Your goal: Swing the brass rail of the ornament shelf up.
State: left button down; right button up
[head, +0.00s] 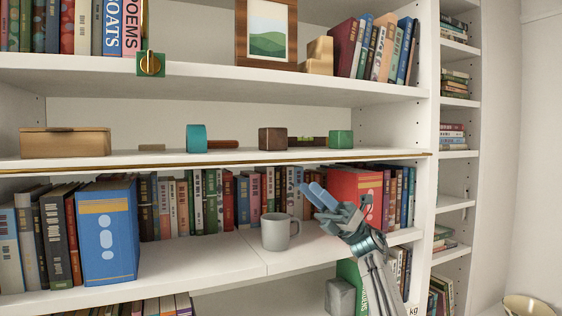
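The brass rail (200,163) is a thin gold-coloured bar along the front edge of the ornament shelf (230,155). It runs almost the whole width of the bay, low at the shelf's edge, below the ornaments. My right gripper (314,192) is in front of the book shelf below, under the right part of the rail and apart from it. Its two blue fingertips point up and left, close together in the picture; whether they are shut is unclear. No object shows between them. My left gripper is not in view.
A blue book (106,231) stands left.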

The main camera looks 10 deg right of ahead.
aim_at(280, 161)
jog(key=p+x, duration=0.5)
jog(key=x, duration=0.5)
jog(key=shift+w+a+r+p, duration=0.1)
jog(key=shift+a+r+p, duration=0.1)
jog(key=shift+a+p, duration=0.2)
grip_shut()
